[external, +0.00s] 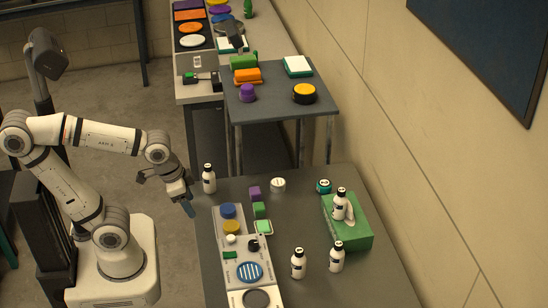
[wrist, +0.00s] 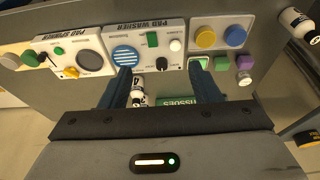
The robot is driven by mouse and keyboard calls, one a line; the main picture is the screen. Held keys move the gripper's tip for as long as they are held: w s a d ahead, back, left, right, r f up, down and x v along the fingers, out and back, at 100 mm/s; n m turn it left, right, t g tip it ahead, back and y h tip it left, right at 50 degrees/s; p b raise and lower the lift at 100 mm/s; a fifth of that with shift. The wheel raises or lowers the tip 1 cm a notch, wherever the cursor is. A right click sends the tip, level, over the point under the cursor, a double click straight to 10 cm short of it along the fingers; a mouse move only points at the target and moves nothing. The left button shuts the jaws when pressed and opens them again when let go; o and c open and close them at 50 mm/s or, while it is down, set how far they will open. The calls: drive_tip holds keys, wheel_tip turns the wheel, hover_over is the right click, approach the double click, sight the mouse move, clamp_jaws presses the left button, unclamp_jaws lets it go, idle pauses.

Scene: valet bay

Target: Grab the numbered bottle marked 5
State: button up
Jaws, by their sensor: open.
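Several white bottles with dark labels stand on the dark table. One (external: 209,178) is at the table's far left corner, one (external: 340,203) is by the tissue box, and two (external: 298,263) (external: 336,256) are nearer the front. I cannot read their numbers in the external view. In the wrist view one bottle (wrist: 137,95) shows between the fingers, partly hidden, with what looks like a 4. Another (wrist: 298,22) lies at the upper right, its mark unclear. My gripper (external: 189,208) is open and empty at the table's left edge, left of the corner bottle and apart from it.
A control panel (external: 249,271) with knobs and buttons runs along the table's left side. A green tissue box (external: 352,238) sits at the right. Small coloured blocks (external: 259,210) and a white round item (external: 278,185) lie between. A second grey table (external: 270,107) stands behind.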

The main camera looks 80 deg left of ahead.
sight(207, 166)
drive_tip(key=w+a+f+n+t+b, duration=0.15)
drive_tip(key=w+a+n, duration=0.35)
drive_tip(key=n, duration=0.5)
drive_tip(key=w+a+f+n, duration=0.3)
drive_tip(key=w+a+n, duration=0.1)
drive_tip(key=a+n, duration=0.5)
drive_tip(key=s+a+f+n, duration=0.1)
drive_tip(key=a+f+n, duration=0.1)
drive_tip(key=a+n, duration=0.4)
drive_tip(key=s+a+f+n+t+y, duration=0.1)
drive_tip(key=a+f+n, duration=0.1)
drive_tip(key=a+n, duration=0.4)
drive_tip(key=s+a+f+n+y, duration=0.1)
drive_tip(key=a+f+n, duration=0.1)
drive_tip(key=a+n, duration=0.4)
drive_tip(key=shift+s+a+f+n, duration=0.1)
drive_tip(key=shift+s+n, duration=0.1)
drive_tip(key=shift+n, duration=0.5)
drive_tip(key=shift+s+a+f+n, duration=0.1)
drive_tip(key=shift+s+n, duration=0.05)
drive_tip(key=shift+n, duration=0.55)
drive_tip(key=shift+s+a+f+n+b, duration=0.1)
drive_tip(key=shift+a+f+n+b, duration=0.15)
drive_tip(key=shift+a+n+b, duration=0.1)
drive_tip(key=b+x, duration=0.3)
drive_tip(key=x, duration=0.4)
drive_tip(key=shift+f, duration=0.3)
drive_tip(key=shift+r+y, duration=0.1)
drive_tip(key=shift+y, duration=0.2)
drive_tip(key=shift+c, duration=0.4)
